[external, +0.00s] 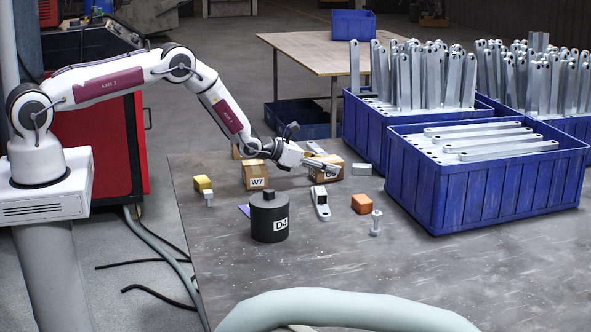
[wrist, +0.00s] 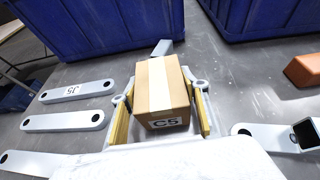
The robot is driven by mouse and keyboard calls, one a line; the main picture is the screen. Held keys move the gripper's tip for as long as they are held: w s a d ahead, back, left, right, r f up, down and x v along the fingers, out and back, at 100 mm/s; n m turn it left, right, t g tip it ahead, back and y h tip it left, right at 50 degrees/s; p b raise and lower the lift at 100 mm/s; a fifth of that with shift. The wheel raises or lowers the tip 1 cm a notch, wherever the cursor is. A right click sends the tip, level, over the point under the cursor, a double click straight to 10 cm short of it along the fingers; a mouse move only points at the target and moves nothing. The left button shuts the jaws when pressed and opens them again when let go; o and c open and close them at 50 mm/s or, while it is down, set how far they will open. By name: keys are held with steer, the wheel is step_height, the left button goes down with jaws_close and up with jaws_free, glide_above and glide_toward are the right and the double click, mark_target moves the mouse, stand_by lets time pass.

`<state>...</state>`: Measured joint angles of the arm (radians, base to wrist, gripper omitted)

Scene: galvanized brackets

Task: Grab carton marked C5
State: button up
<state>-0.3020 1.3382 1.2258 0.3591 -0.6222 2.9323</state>
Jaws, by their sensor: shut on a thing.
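The carton marked C5 (wrist: 162,88) is a small brown box with a pale tape strip. In the wrist view it sits between the two yellow-padded fingers of my gripper (wrist: 163,112), its label facing me. My gripper is shut on it, with a finger along each side. In the external view my gripper (external: 325,168) reaches over the carton (external: 326,172) on the table, and its fingers cover part of it. I cannot tell whether the carton touches the table.
Blue crates (external: 480,190) of galvanized brackets stand at the right. A carton marked W7 (external: 255,175), a dark cylinder marked D4 (external: 269,220), an orange block (external: 361,204), a grey bracket (external: 320,203) and a bolt (external: 376,223) lie nearby. The table's front is mostly clear; a pale hose crosses the foreground.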

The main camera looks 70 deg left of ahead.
mark_target(326, 159)
steer(key=shift+r, duration=4.95)
steer(key=shift+a, duration=0.1)
